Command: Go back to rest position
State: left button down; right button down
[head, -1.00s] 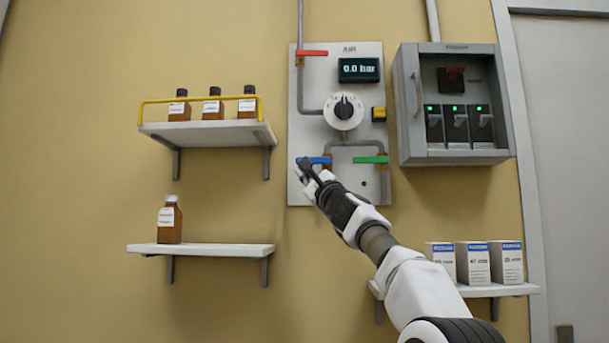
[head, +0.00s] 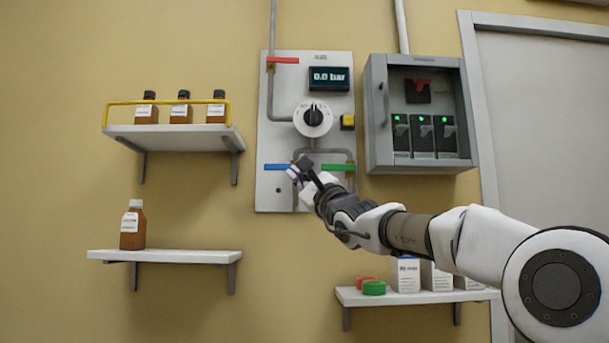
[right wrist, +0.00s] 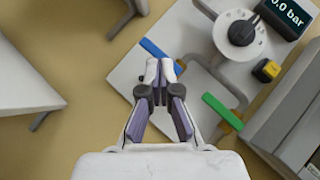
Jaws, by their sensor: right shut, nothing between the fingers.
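My right gripper (head: 299,170) is shut and empty, in front of the lower part of the air panel (head: 272,198). In the right wrist view its fingertips (right wrist: 159,68) meet, with the blue handle (right wrist: 158,52) beyond them. In the head view the blue handle (head: 277,167) lies level just left of the fingers, and the green handle (head: 338,167) lies level to the right. I cannot tell the exact gap between fingers and panel. The red handle (head: 283,60) at the top is level. The display (head: 328,78) reads 0.0 bar. My left gripper is not in view.
A grey breaker box (head: 376,112) hangs to the right. An upper shelf (head: 178,134) with brown bottles and a lower shelf (head: 165,256) with one bottle (head: 132,226) are at left. A lower right shelf (head: 350,297) holds boxes and red and green caps (head: 373,287).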

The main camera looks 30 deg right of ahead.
jog(key=shift+s+f, duration=0.1)
jog(key=shift+s, duration=1.15)
